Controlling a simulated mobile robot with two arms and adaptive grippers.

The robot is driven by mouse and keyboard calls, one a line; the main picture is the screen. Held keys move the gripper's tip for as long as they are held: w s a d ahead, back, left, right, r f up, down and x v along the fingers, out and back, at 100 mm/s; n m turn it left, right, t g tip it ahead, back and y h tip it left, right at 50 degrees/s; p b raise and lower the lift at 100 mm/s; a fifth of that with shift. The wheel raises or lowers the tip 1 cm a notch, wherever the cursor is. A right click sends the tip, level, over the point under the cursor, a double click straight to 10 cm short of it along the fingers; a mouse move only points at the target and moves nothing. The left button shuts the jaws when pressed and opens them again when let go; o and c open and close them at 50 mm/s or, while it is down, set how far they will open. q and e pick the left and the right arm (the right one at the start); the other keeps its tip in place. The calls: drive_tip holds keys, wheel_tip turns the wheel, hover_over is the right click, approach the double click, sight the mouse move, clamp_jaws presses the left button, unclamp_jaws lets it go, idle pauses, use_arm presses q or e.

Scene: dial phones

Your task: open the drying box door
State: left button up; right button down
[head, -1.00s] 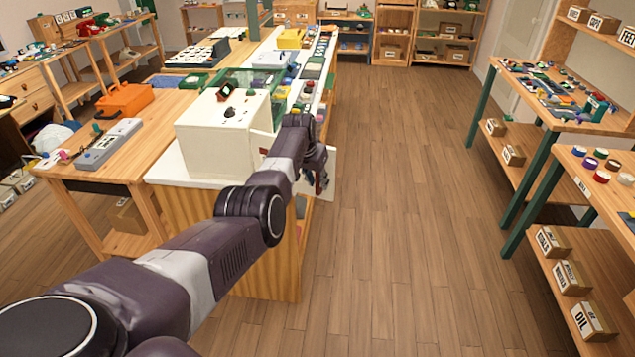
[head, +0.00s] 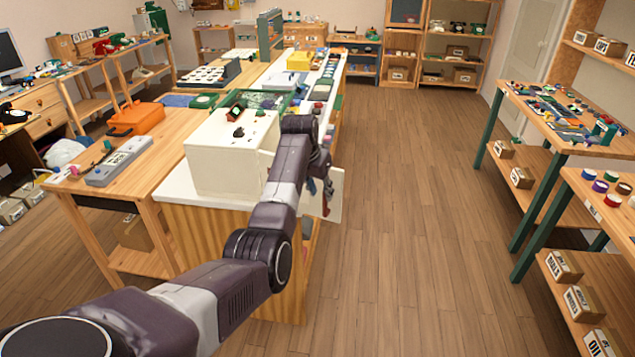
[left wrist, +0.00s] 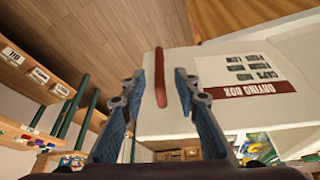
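The drying box (head: 232,155) is a cream-white box on the near end of the long counter. Its white door (head: 336,192) sticks out to the right of the box, standing open. The left wrist view shows the door panel (left wrist: 215,122), with a dark red "DRYING BOX" label upside down. A red bar handle (left wrist: 159,75) shows between the fingers of my left gripper (left wrist: 160,90). The fingers are apart, with gaps visible on both sides of the handle. In the head view, my arm partly hides the door and the gripper (head: 326,195). My right gripper is out of view.
Wooden floor (head: 410,200) is clear to the right, up to shelf tables (head: 545,125).

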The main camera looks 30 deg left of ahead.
use_arm(q)
drive_tip(key=v, duration=0.5)
idle(0.4)
drive_tip(key=s+d+f+m+g+y+b, duration=0.1)
drive_tip(key=s+d+f, duration=0.15)
drive_tip(key=f, duration=1.05)
drive_tip(key=s+d+f+g, duration=0.1)
drive_tip(key=s+f, duration=0.3)
drive_tip(key=f, duration=0.9)
drive_tip(key=s+d+f, duration=0.3)
drive_tip(key=s+f, duration=0.8)
drive_tip(key=f, duration=0.5)
drive_tip(key=s+d+f+m, duration=0.1)
drive_tip(key=s+d+f, duration=0.3)
drive_tip(key=s, duration=1)
drive_tip(key=s+d+f+g+h+b, duration=0.1)
drive_tip(key=s+d+f, duration=0.3)
drive_tip(key=s+f, duration=0.6)
drive_tip(key=s+d+f+m+b, duration=0.1)
drive_tip(key=s+d+f, duration=0.4)
drive_tip(key=s, duration=1.4)
drive_tip(key=shift+s+f+m+g, duration=0.25)
drive_tip(key=shift+f+m+g, duration=0.05)
drive_tip(key=shift+f, duration=0.65)
